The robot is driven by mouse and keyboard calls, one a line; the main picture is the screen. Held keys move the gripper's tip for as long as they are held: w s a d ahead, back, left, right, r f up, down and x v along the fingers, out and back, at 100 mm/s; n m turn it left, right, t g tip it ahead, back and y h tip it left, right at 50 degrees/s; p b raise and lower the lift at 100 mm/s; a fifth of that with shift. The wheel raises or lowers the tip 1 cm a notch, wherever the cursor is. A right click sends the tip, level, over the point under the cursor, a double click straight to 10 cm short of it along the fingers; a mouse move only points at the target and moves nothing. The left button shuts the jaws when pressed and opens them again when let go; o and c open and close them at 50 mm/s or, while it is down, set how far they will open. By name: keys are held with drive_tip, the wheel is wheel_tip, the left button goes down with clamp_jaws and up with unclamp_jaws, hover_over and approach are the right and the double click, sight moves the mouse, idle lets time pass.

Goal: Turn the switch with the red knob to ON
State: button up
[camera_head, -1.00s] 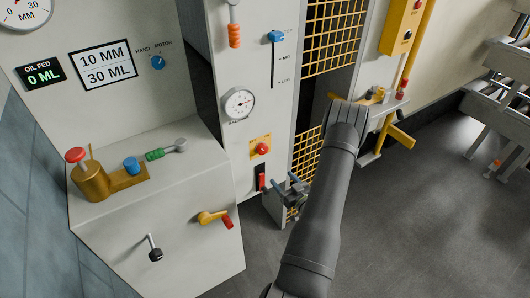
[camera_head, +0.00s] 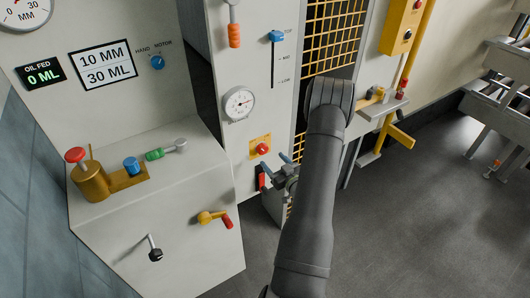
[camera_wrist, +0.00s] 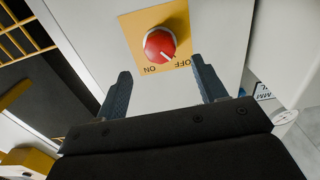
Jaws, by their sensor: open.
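The red knob (camera_head: 262,149) sits on a yellow plate (camera_head: 254,141) on the grey panel, below the round gauge. In the wrist view the red knob (camera_wrist: 160,46) shows upside-down ON and OFF labels beneath it. Its white mark points down and right, toward OFF. My gripper (camera_head: 277,165) is just right of and below the knob in the head view. In the wrist view my gripper (camera_wrist: 161,67) is open, with one finger at each side below the knob. Nothing is between the fingers, and they appear apart from the knob.
A red rocker or lever (camera_head: 262,178) is in a dark slot just below the plate, close to my gripper. A yellow grid (camera_head: 335,35) is to the right. A yellow handle with a red end (camera_head: 213,217) sticks out lower left.

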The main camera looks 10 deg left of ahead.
sight(264, 151)
drive_tip(key=x, duration=0.6)
drive_tip(key=shift+w+a, duration=0.3)
drive_tip(key=c, duration=1)
